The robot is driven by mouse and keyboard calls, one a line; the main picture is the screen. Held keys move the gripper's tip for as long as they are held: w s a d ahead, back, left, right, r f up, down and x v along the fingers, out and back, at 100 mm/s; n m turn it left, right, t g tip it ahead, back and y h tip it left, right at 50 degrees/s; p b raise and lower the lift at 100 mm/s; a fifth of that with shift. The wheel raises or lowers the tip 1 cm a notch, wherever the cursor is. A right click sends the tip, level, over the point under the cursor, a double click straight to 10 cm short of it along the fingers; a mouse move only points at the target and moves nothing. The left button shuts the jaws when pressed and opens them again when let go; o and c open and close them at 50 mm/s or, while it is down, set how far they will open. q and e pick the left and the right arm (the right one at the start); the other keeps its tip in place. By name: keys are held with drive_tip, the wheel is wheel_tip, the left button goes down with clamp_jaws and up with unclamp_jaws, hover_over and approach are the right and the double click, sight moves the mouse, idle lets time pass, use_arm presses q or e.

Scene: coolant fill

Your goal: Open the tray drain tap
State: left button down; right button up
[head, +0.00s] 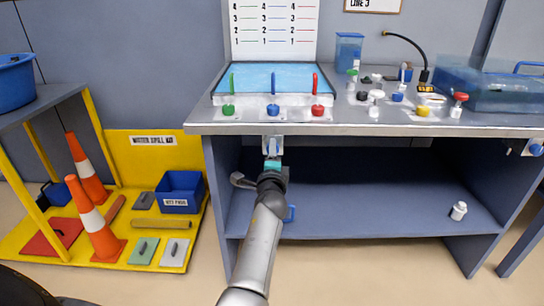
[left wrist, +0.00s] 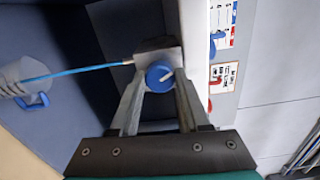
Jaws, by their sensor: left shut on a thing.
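The tray (head: 270,98) sits on the bench, with a light blue surface inside and green, blue and red knobs along its front. Below the bench's front edge is a metal bracket (head: 272,140) with the tap. In the left wrist view the tap's round blue knob (left wrist: 159,76) has a white mark slanting toward the upper right. My left gripper (head: 271,160) reaches up to it; in the left wrist view its two fingers (left wrist: 160,88) are shut on the knob, one on each side. In the head view the gripper and arm partly hide the tap. My right gripper is not in view.
The steel bench top (head: 360,122) overhangs the gripper. Its lower shelf (head: 375,205) holds a white bottle (head: 458,211). A yellow spill station (head: 150,150) with orange cones stands left. A thin blue line (left wrist: 85,70) meets the tap bracket. Several caps and a blue case (head: 500,90) are at right.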

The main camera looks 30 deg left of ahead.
use_arm(q)
drive_tip(key=shift+n+b, duration=1.1)
drive_tip(key=shift+n, duration=3.9)
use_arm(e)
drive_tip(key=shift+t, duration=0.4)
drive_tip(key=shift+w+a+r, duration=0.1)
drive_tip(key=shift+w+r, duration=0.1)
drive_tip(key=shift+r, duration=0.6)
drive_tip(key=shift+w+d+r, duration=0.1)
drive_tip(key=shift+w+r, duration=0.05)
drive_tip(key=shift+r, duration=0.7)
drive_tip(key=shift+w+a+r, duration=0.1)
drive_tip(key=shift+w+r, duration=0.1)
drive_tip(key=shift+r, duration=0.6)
use_arm(q)
drive_tip(key=shift+c, duration=1.9)
unclamp_jaws()
drive_tip(key=shift+f, duration=0.1)
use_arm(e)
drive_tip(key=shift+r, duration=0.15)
